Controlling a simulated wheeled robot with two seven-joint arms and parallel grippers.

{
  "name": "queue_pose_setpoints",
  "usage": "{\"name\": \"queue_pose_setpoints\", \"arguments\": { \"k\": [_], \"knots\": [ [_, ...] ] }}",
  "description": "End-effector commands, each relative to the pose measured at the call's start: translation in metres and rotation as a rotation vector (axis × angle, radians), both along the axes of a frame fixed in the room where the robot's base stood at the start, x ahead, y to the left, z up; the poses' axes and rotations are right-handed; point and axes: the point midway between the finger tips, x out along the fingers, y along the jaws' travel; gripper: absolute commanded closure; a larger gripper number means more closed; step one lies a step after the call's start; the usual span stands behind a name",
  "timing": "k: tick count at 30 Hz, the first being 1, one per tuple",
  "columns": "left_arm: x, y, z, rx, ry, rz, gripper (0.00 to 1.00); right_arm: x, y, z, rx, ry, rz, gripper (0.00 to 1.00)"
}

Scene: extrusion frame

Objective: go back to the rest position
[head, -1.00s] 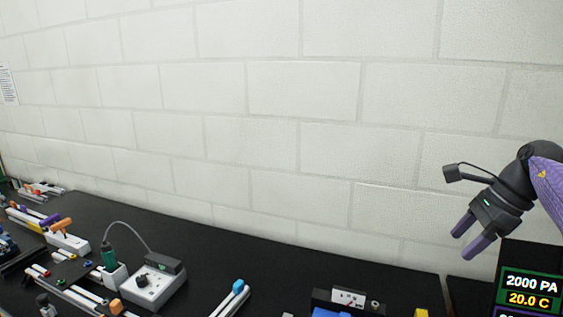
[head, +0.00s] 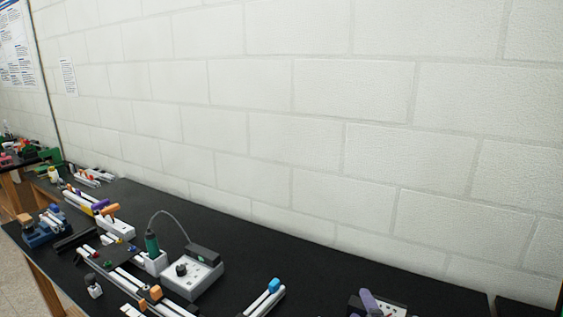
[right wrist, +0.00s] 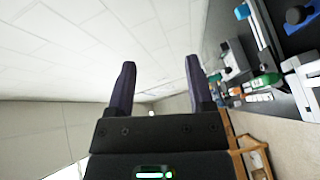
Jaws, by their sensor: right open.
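My right gripper (right wrist: 158,88) shows in the right wrist view with its two dark purple fingers apart and nothing between them. Behind the fingers are the pale wall and ceiling, with the bench off to the right side. My left gripper is in neither view.
A black bench (head: 330,262) runs along a white block wall (head: 300,120). On it stand a soldering station (head: 192,275) with a green-handled iron (head: 152,243), aluminium extrusions (head: 112,270) and an orange-handled tool (head: 108,211). A second bench stands at far left.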

Motion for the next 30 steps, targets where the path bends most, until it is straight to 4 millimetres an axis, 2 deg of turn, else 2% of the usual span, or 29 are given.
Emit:
{"name": "queue_pose_setpoints", "arguments": {
  "k": [1, 3, 6, 11, 16, 18, 23, 26, 29, 30],
  "knots": [
    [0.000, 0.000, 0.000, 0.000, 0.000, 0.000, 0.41, -0.029, -0.007, -0.025, 0.186, 0.145, -0.108, 0.33],
    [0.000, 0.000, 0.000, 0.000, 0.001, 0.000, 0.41, -0.065, -0.014, -0.052, 0.386, 0.323, -0.245, 0.33],
    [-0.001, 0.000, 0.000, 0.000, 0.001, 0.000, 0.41, -0.114, -0.016, -0.079, 0.590, 0.530, -0.405, 0.33],
    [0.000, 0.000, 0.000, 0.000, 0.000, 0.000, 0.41, -0.186, -0.013, -0.102, 0.807, 0.799, -0.619, 0.33],
    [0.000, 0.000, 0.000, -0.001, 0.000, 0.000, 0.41, -0.258, -0.005, -0.106, 0.955, 1.045, -0.823, 0.33],
    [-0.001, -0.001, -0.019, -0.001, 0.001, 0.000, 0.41, -0.252, -0.004, -0.147, 0.944, 1.054, -0.828, 0.33],
    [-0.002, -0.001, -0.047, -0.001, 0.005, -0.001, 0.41, -0.248, -0.004, -0.222, 0.925, 1.079, -0.838, 0.33],
    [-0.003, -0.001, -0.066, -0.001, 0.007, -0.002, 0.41, -0.251, -0.004, -0.274, 0.911, 1.098, -0.847, 0.33],
    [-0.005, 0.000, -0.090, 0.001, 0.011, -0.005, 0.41, -0.260, -0.005, -0.335, 0.896, 1.120, -0.856, 0.33],
    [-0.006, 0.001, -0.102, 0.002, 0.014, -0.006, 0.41, -0.265, -0.006, -0.364, 0.887, 1.131, -0.862, 0.33]
  ]
}}
